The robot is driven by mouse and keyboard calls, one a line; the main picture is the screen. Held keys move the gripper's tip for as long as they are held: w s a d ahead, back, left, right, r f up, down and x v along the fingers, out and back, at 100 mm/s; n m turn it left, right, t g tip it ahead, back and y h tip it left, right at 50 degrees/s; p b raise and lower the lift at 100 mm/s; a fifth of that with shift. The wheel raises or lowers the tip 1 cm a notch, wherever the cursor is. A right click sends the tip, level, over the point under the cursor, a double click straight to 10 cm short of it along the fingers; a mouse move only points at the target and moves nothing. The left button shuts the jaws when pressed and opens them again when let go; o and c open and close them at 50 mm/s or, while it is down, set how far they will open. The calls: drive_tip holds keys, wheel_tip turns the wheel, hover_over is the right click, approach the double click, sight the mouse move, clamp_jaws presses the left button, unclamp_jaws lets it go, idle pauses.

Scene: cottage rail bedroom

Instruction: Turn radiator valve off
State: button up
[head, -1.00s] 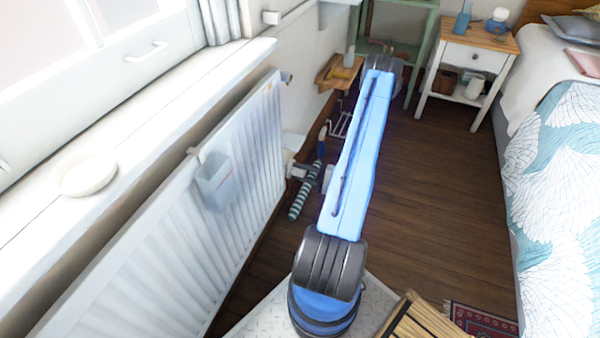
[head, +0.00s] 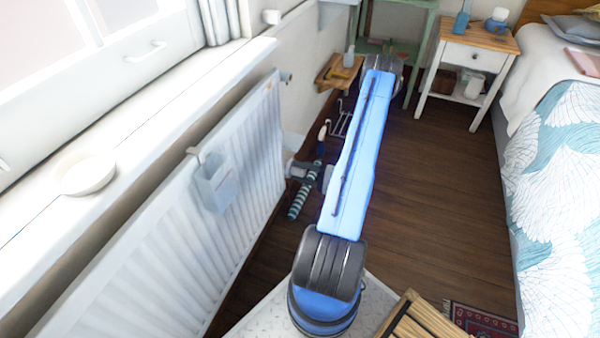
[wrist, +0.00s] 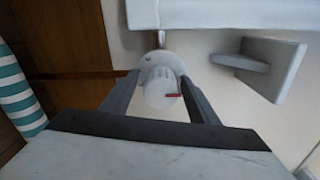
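The radiator valve (wrist: 160,88) is a round white knob with a red mark on its lower right, in the middle of the wrist view. It sits on a short pipe below the radiator (wrist: 230,14). My gripper (wrist: 158,76) has its two dark fingers spread, one on each side of the knob. I cannot tell whether they touch it. In the head view my gripper (head: 296,170) is at the far lower end of the white ribbed radiator (head: 215,200). The valve is mostly hidden there.
A light bracket-like piece (wrist: 262,66) is right of the valve. A small wooden shelf (head: 338,74) is on the wall.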

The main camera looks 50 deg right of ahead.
drive_tip(key=v, duration=1.7)
drive_tip(key=shift+s, duration=0.2)
drive_tip(key=shift+d, duration=0.15)
